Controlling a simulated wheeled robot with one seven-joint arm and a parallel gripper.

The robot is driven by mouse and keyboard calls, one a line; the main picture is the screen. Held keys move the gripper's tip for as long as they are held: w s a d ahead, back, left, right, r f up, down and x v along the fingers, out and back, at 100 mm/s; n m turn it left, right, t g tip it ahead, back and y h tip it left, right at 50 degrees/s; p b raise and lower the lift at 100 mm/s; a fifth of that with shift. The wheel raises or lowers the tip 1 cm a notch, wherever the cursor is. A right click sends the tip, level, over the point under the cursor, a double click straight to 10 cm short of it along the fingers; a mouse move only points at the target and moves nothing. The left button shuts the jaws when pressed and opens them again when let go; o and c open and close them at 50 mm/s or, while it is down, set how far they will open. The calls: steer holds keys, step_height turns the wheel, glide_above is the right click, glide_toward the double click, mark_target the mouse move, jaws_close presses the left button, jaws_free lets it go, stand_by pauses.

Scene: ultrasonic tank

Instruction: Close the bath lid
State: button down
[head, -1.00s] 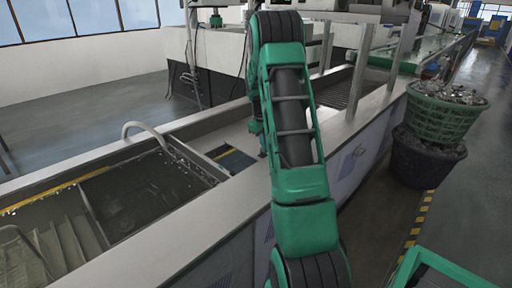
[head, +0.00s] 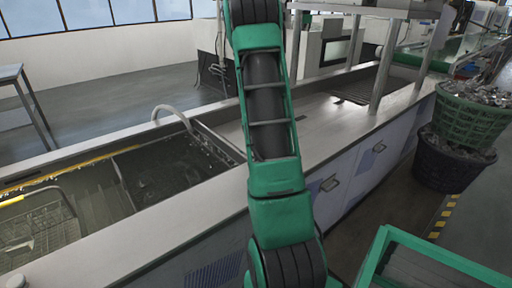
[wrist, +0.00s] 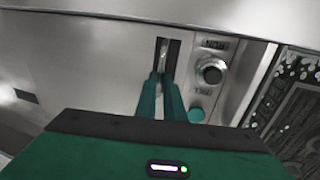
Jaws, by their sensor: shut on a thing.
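The bath (head: 165,175) is a long sunken tank of dark liquid in a pale metal counter, open to view at the left of the head view. I cannot make out the lid for certain in either view. In the wrist view my gripper (wrist: 167,80) is shut on a narrow metal lever (wrist: 163,55) standing in a dark slot in a grey panel. In the head view my arm hides the gripper and this panel.
A wire basket with a yellow handle (head: 40,225) sits in the bath. A curved pale pipe (head: 172,110) rises at its far edge. Metal posts (head: 385,65) stand on the counter. A green basket of parts (head: 468,120) rests on a dark one (head: 452,160) at the right.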

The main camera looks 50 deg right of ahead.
steer(key=shift+w+a, duration=0.35)
steer(key=shift+w, duration=0.1)
steer(key=c, duration=1.9)
jaws_free()
steer(key=shift+w+a, duration=0.1)
steer(key=shift+a, duration=0.05)
steer(key=shift+o, duration=0.2)
steer(key=shift+s+d, duration=0.2)
steer(key=shift+r, duration=0.1)
steer(key=v, duration=1)
steer(key=shift+r, duration=0.25)
steer(key=shift+w, duration=0.1)
